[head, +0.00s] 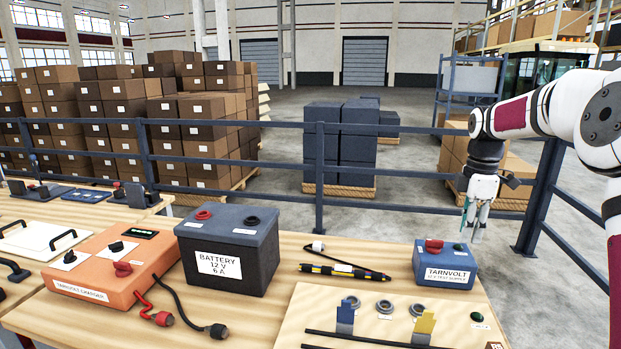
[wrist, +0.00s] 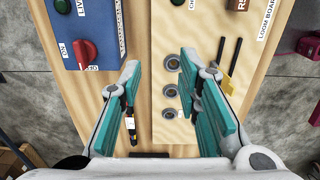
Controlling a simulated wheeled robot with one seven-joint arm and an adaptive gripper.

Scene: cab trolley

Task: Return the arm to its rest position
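My arm (head: 540,115) reaches in from the right edge in the head view, with its wrist bent downward. The bench top and the pale loom board (wrist: 165,25) show below and between the fingers.
The loom board (head: 300,315) lies in front. A blue-grey railing (head: 400,175) runs behind; stacked boxes stand beyond it.

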